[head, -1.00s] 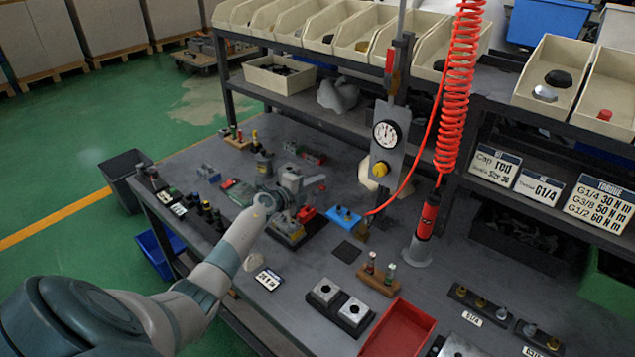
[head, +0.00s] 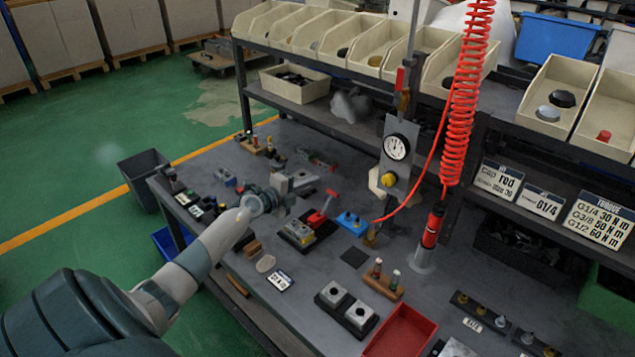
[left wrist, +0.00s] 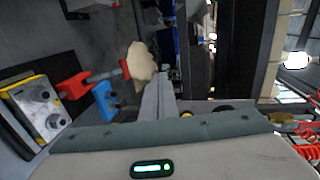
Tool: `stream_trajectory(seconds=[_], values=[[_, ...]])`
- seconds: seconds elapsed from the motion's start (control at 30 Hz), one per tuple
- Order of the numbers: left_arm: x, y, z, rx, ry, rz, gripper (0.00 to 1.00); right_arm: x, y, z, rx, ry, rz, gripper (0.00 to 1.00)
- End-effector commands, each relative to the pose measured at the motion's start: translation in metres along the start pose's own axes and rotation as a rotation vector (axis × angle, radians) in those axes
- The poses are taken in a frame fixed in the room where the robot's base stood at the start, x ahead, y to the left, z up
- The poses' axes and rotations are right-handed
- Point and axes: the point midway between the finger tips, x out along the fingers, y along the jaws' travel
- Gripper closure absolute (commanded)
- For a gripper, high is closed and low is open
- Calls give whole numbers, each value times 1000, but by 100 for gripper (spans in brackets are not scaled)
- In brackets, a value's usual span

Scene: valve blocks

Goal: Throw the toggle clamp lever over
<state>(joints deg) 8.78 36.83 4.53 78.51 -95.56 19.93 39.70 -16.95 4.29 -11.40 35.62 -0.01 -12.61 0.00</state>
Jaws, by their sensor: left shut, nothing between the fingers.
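The red toggle clamp (head: 316,219) stands on a dark base on the bench, beside a grey valve block with yellow edges (head: 298,232). Its lever (head: 331,193) slants up and ends in a red crossbar. In the left wrist view the clamp (left wrist: 75,86) lies left of the fingers, its lever reaching toward them, and the valve block (left wrist: 40,107) is further left. My left gripper (head: 302,180) is shut and empty, behind and left of the clamp in the head view. It shows apart from the lever in the left wrist view (left wrist: 160,92). My right gripper is not in view.
A blue fixture (head: 349,223) stands right of the clamp. Beyond it are a gauge post (head: 396,150) and a red hose (head: 458,110). A wooden holder (head: 380,282), twin grey blocks (head: 346,306) and a red tray (head: 402,333) occupy the front right.

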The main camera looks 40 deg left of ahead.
Motion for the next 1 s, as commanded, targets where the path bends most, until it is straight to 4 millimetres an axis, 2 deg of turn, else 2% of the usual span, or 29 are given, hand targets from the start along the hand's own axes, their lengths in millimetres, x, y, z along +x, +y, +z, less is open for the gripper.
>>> stream_trajectory(seconds=[0.1,0.3,1.0], values=[[-13,-8,0,1,0,0,100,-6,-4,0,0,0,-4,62],[-22,-13,0,-1,0,0,100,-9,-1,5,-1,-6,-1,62],[-22,-13,-4,-9,0,-11,100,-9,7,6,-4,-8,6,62]])
